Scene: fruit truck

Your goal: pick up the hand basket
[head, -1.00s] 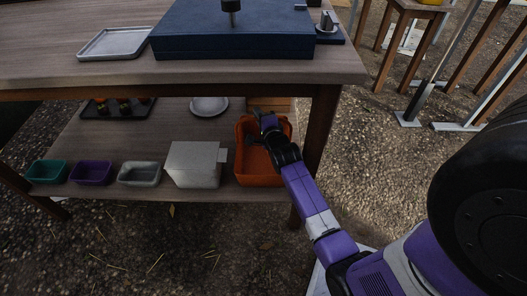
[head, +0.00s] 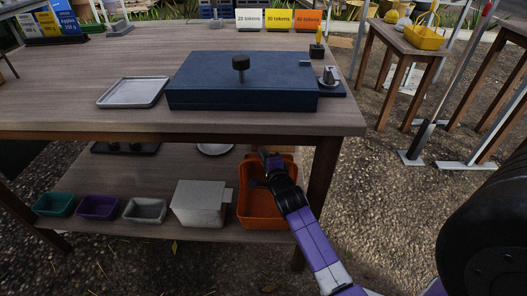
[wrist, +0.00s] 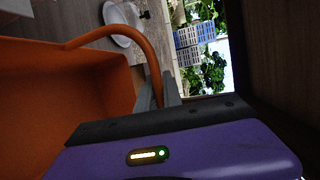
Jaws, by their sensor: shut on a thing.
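The orange hand basket (head: 262,212) stands on the lower shelf of the wooden table, at its right end near the table leg. In the wrist view its open body (wrist: 60,100) fills the left side, and its curved handle (wrist: 137,38) runs down to my fingers. My gripper (head: 268,160) is at the back of the basket in the head view. In the wrist view my gripper (wrist: 165,90) is shut on the handle. My wrist and forearm hide part of the basket.
A grey box (head: 198,204) stands close left of the basket. Grey (head: 145,210), purple (head: 98,207) and teal (head: 54,204) bins are farther left. The tabletop (head: 75,85) is above, and a table leg (head: 322,185) is right.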

